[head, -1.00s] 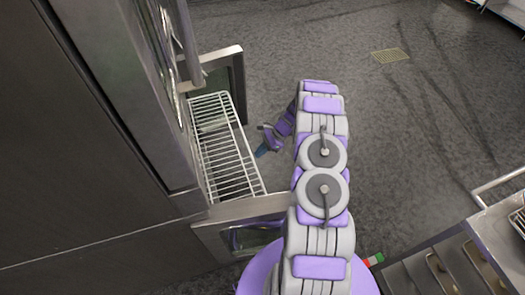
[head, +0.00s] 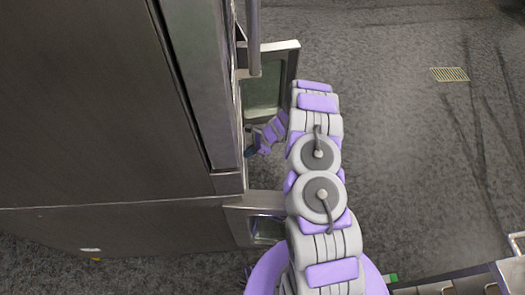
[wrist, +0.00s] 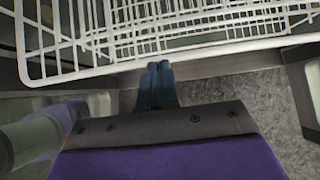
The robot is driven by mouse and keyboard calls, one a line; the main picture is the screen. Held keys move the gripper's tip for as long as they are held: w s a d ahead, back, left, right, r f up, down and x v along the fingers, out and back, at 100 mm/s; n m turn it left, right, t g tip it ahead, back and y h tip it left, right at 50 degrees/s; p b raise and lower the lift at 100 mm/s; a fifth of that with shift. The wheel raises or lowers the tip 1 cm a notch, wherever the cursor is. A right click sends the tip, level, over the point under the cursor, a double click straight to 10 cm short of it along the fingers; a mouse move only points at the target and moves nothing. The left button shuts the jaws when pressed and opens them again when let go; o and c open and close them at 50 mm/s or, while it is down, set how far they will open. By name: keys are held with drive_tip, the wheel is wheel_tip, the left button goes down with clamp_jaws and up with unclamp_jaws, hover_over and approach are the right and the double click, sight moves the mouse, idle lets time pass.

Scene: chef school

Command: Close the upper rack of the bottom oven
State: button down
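The steel oven (head: 190,90) stands on the left in the head view, with two doors open outward, a far door (head: 292,72) and a near door (head: 240,212). The white wire rack (wrist: 190,42) spans the top of the wrist view; in the head view no rack shows beyond the oven front. My gripper (wrist: 158,72) has its blue fingers together, with nothing between them. Its tips are at the rack's front edge; I cannot tell whether they touch. In the head view my gripper (head: 250,152) is at the oven opening between the doors.
More white wire bars show behind or below the front rack in the wrist view. Open grey floor (head: 400,140) with a drain grate (head: 450,74) lies to the right. A steel counter (head: 470,282) is at the lower right.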

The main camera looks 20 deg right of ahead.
drive_tip(key=shift+w+a, duration=0.1)
drive_tip(key=shift+a, duration=0.5)
